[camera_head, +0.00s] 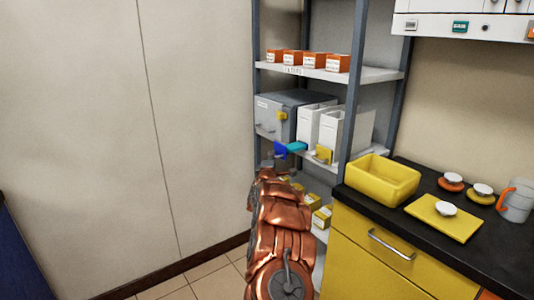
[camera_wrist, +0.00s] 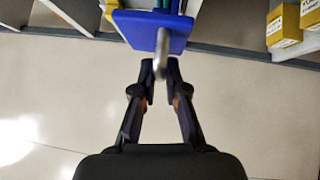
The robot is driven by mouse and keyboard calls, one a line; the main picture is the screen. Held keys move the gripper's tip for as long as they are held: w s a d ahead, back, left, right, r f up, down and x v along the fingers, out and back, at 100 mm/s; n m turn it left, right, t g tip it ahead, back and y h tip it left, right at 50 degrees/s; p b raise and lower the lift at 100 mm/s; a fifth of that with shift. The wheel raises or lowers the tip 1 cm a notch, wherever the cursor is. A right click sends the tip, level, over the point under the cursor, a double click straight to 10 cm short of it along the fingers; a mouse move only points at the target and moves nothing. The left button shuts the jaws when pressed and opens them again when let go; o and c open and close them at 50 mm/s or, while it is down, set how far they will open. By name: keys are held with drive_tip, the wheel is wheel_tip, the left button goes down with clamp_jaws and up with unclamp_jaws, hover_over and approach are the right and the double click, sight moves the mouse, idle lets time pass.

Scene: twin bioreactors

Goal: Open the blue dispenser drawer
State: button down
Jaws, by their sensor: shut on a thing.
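The blue drawer front (camera_head: 281,150) shows at the middle shelf of the rack, left of the white boxes. A teal part (camera_head: 297,146) sits just behind it. In the wrist view the blue front (camera_wrist: 140,27) is at the top centre, with a pale metal handle (camera_wrist: 161,45) sticking out toward me. Teal pieces show behind the panel, which stands out past the shelf edge. My gripper (camera_wrist: 160,75) has its two dark fingers closed around the handle's near end. In the head view my gripper (camera_head: 275,163) is small and partly hidden by my arm.
A grey cabinet (camera_head: 290,112) and white boxes (camera_head: 312,122) share the middle shelf. Orange boxes (camera_head: 313,61) stand above and yellow boxes (camera_head: 322,216) below. The yellow-fronted counter (camera_head: 375,262) closes off the right side. The floor (camera_head: 205,278) and wall on the left are clear.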

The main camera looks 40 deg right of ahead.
drive_tip(key=c, duration=1.2)
unclamp_jaws()
drive_tip(key=shift+s, duration=0.1)
drive_tip(key=v, duration=1.2)
drive_tip(key=shift+a+r, duration=0.1)
